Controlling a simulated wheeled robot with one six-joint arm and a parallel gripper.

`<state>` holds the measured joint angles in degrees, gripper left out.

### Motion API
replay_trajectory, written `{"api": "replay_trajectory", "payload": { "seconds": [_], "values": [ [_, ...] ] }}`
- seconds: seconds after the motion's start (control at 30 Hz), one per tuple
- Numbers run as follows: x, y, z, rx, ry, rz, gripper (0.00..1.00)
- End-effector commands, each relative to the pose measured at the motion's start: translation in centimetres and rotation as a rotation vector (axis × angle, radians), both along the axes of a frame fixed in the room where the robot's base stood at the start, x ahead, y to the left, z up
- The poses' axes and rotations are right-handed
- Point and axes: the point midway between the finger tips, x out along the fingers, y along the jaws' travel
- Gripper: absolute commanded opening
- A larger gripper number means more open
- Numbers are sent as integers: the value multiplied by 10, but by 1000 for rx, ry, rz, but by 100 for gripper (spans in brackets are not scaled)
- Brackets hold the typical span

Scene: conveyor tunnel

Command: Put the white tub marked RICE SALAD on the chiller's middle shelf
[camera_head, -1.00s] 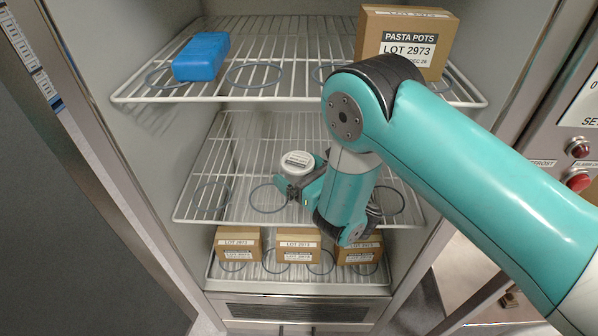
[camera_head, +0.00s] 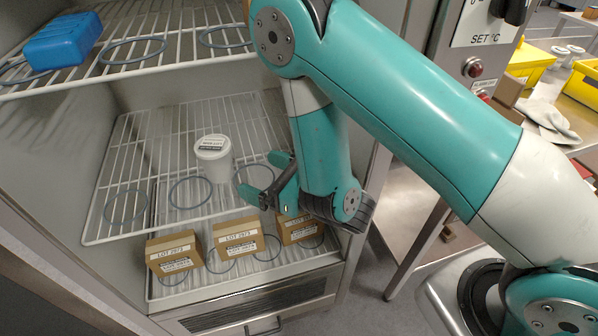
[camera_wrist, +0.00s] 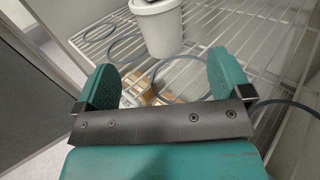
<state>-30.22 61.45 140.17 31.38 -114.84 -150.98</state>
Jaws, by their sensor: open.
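A white tub (camera_head: 213,158) with a dark-lettered label on its lid stands upright on the chiller's middle wire shelf (camera_head: 120,160), toward the back; the lettering is too small to read. My gripper (camera_head: 262,180) is open and empty, in front of the tub and to its right, clear of it. In the wrist view the tub (camera_wrist: 158,25) stands beyond the open fingers (camera_wrist: 165,80), touching neither. The tub's top is cut off in that view.
A blue box (camera_head: 62,40) sits on the upper shelf. Several cardboard boxes (camera_head: 238,238) stand on the bottom shelf, below my gripper. Blue rings lie on the shelves. Yellow bins (camera_head: 530,62) stand on a bench at the right.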

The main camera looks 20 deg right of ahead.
Motion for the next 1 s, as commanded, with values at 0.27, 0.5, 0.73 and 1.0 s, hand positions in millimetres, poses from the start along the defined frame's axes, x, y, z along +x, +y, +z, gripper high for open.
{"api": "replay_trajectory", "payload": {
  "seconds": [0.27, 0.5, 0.73, 1.0],
  "values": [
    [39, -24, 26, 275, 354, -248, 96],
    [46, -56, 57, 941, 1040, -681, 96],
    [-3, -55, 89, 1435, 1550, -1022, 96],
    [-122, -51, 148, -1775, -1971, 1645, 96]
  ]
}}
